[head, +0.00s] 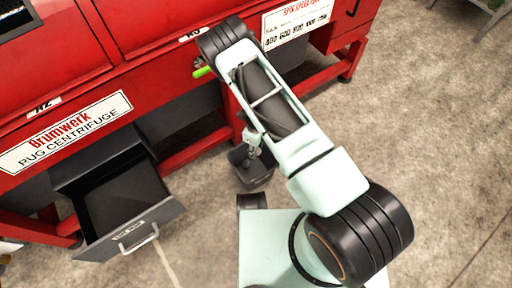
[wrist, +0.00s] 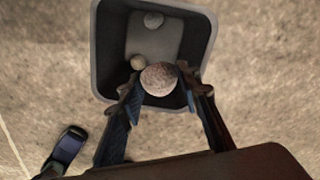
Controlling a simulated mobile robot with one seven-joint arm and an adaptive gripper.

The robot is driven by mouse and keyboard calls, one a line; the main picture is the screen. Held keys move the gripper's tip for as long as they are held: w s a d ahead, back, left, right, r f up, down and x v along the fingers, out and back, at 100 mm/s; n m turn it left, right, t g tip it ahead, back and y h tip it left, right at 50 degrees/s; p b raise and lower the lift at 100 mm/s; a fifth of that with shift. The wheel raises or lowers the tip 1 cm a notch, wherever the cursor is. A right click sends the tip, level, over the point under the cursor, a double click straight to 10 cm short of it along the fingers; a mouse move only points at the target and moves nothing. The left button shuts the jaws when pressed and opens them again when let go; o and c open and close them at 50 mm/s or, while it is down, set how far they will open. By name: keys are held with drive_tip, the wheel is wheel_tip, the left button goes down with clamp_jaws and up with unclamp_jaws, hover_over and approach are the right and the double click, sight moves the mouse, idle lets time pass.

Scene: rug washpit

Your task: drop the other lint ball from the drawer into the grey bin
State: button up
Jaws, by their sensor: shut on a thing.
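In the wrist view, my gripper (wrist: 160,88) is shut on a round, speckled pinkish-grey lint ball (wrist: 158,76). The ball is held over the open grey bin (wrist: 101,50), and the bin's rim surrounds it in the picture. Inside the bin lie a pale grey ball (wrist: 153,20) and a smaller tan ball (wrist: 137,62). In the head view, the bin (head: 257,177) stands on the floor below my gripper (head: 253,146), partly covered by my arm. The drawer (head: 158,220) is pulled open at the lower left, and its visible inside looks empty.
The red rug centrifuge (head: 100,65) stands along the back, with its red lower frame (head: 195,150) close to the bin. A green handle (head: 203,71) sticks out beside my arm. The concrete floor (head: 440,150) on the right is clear.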

drive_tip(key=o, duration=0.9)
drive_tip(key=shift+c, duration=0.2)
drive_tip(key=shift+r, duration=0.15)
wheel_tip(320, 180, up, 12)
idle(0.4)
